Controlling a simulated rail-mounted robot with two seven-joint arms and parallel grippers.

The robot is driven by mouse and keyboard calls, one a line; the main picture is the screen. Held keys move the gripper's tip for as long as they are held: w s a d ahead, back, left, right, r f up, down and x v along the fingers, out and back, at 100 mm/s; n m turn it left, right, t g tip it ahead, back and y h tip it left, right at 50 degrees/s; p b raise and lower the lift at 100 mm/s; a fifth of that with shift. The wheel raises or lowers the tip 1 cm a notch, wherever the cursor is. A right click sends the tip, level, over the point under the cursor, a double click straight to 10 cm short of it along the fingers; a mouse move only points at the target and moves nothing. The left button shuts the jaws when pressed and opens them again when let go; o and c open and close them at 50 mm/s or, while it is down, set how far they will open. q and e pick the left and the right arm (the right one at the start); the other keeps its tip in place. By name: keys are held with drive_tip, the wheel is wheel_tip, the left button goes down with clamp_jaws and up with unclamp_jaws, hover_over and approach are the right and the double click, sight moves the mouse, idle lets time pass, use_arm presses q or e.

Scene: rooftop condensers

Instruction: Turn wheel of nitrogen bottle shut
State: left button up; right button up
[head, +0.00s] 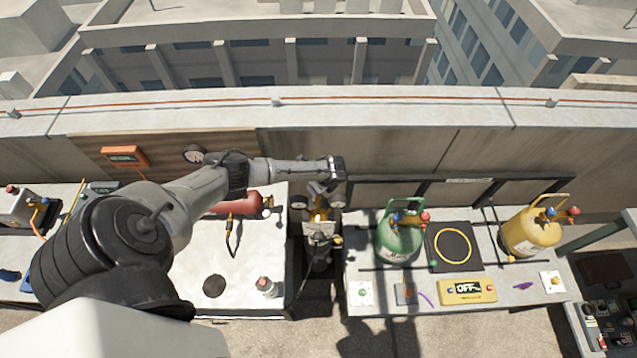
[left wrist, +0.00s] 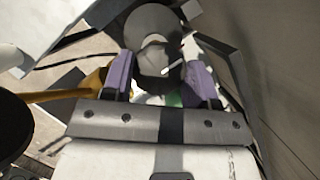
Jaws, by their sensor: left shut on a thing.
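In the head view my left arm reaches in from the left and ends above the gap between the two benches. The top of the nitrogen bottle, with brass fittings (head: 319,239) and round gauges (head: 299,202), stands in that gap. The wheel and fingertips cannot be made out clearly in the head view. My right gripper is not in view.
A green bottle (head: 398,243) and a yellow bottle (head: 530,232) stand on the right bench, with a dark scale (head: 434,263) between them. A red cylinder (head: 238,204) lies on the left bench. A parapet wall (head: 380,152) runs behind.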

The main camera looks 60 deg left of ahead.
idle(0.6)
use_arm(q)
drive_tip(key=o, duration=0.9)
drive_tip(key=b+v, duration=0.1)
drive_tip(key=v, duration=1.3)
drive_tip(key=shift+s, duration=0.1)
drive_tip(key=shift+f, duration=0.1)
